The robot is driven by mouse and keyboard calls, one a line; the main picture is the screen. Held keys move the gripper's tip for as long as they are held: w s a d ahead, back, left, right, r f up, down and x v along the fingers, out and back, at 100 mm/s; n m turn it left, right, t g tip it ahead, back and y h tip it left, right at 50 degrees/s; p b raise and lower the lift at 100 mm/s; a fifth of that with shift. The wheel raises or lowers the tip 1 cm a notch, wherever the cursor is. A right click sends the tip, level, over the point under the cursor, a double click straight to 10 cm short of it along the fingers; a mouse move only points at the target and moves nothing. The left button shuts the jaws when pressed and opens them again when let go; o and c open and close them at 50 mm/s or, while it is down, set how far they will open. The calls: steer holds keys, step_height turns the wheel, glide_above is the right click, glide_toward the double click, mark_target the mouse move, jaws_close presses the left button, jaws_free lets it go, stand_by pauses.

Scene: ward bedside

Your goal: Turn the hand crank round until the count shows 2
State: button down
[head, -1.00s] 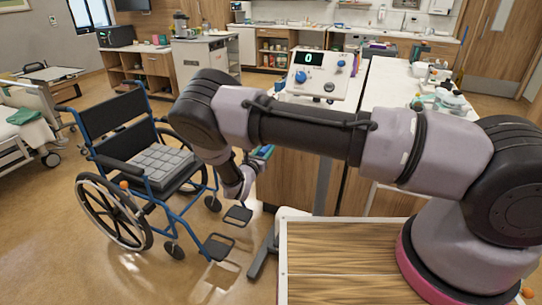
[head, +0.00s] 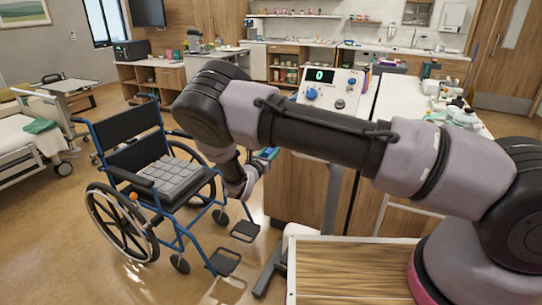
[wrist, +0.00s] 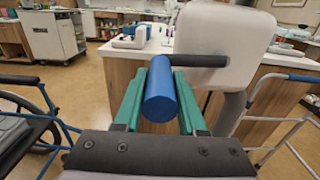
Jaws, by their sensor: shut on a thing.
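The crank's blue cylindrical handle (wrist: 160,92) lies between the two green fingers of my gripper (wrist: 160,80) in the wrist view. My gripper is shut on it. A dark crank bar (wrist: 202,61) runs right from the handle to the side of a pale box (wrist: 228,48). In the head view the front of this device (head: 333,92) shows a black count display (head: 319,76) reading 0. The gripper (head: 266,155) shows small beside the counter there, and my arm hides most of the crank.
A blue wheelchair (head: 165,185) with a grey cushion stands left of my gripper. A walking-frame-like metal rail (wrist: 290,100) is at right in the wrist view. Open floor lies left, near a bed (head: 25,140).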

step_height(320, 180, up, 4)
steer(key=shift+s+d+f, duration=0.1)
steer(key=shift+d+f, duration=0.05)
steer(key=r, duration=0.1)
steer(key=d+r, duration=0.2)
steer(key=r, duration=0.1)
steer(key=shift+s+d, duration=0.15)
steer(key=shift+s, duration=0.25)
steer(key=shift+r, duration=0.1)
steer(key=shift+s+d+r, duration=0.2)
steer(key=shift+d+r, duration=0.25)
steer(key=shift+d, duration=0.15)
steer(key=shift+s+d+r, duration=0.25)
steer(key=shift+d+r, duration=0.25)
steer(key=shift+d, duration=0.15)
steer(key=shift+s+d+r, duration=0.2)
steer(key=shift+d+r, duration=0.25)
steer(key=shift+d, duration=0.15)
steer(key=shift+d, duration=0.1)
steer(key=shift+s+d+r, duration=0.15)
steer(key=shift+s+d, duration=0.15)
steer(key=shift+d, duration=0.45)
steer(key=shift+s+d+r, duration=0.15)
steer(key=shift+s+d, duration=0.1)
steer(key=shift+d, duration=0.45)
steer(key=shift+s+d+r, duration=0.15)
steer(key=shift+s+d, duration=0.15)
steer(key=shift+d, duration=0.45)
